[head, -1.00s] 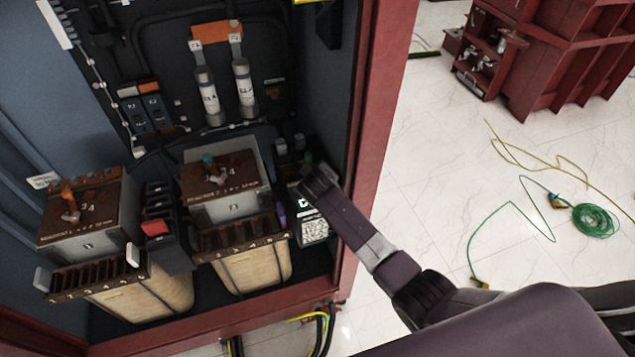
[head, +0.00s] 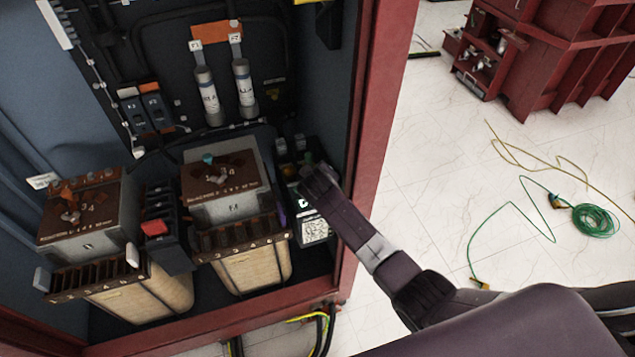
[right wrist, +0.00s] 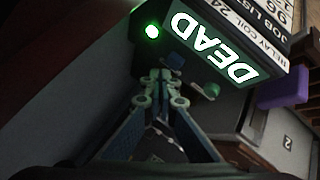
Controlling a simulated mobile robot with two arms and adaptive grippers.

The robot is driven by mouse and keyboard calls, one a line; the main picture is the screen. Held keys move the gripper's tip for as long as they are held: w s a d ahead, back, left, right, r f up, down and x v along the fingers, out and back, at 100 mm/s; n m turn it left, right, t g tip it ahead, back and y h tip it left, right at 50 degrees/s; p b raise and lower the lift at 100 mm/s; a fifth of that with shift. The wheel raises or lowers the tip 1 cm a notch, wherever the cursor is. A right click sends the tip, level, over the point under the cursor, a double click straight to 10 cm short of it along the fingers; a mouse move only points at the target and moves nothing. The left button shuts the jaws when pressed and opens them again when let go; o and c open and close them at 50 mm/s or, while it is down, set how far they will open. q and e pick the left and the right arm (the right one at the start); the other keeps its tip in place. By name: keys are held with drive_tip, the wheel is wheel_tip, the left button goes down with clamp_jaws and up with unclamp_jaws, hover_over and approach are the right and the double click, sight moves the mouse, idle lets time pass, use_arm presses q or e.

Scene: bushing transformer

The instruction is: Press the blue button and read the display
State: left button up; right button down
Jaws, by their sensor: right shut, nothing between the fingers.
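A dark device with a lit display (right wrist: 215,47) is in the right wrist view. The display reads "DEAD" in bright letters, and a green light (right wrist: 152,31) glows beside it. A small dark blue button (right wrist: 175,62) shows just beyond the fingertips of my right gripper (right wrist: 162,76). The fingers are shut with nothing between them; I cannot tell whether they touch the button. In the head view, my right gripper (head: 312,178) is over the device (head: 316,228) at the cabinet's right side and hides part of it. My left gripper is not in view.
Two transformers (head: 226,199) (head: 88,228) stand left of the device.

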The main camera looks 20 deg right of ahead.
drive_tip(key=shift+f, duration=0.35)
drive_tip(key=shift+f+b, duration=0.4)
drive_tip(key=shift+f, duration=0.1)
idle(0.6)
drive_tip(key=shift+r, duration=0.15)
drive_tip(key=shift+r+p, duration=0.75)
drive_tip(key=shift+p, duration=0.2)
wheel_tip(320, 180, up, 5)
drive_tip(key=p, duration=0.5)
drive_tip(key=shift+r, duration=0.1)
idle(0.4)
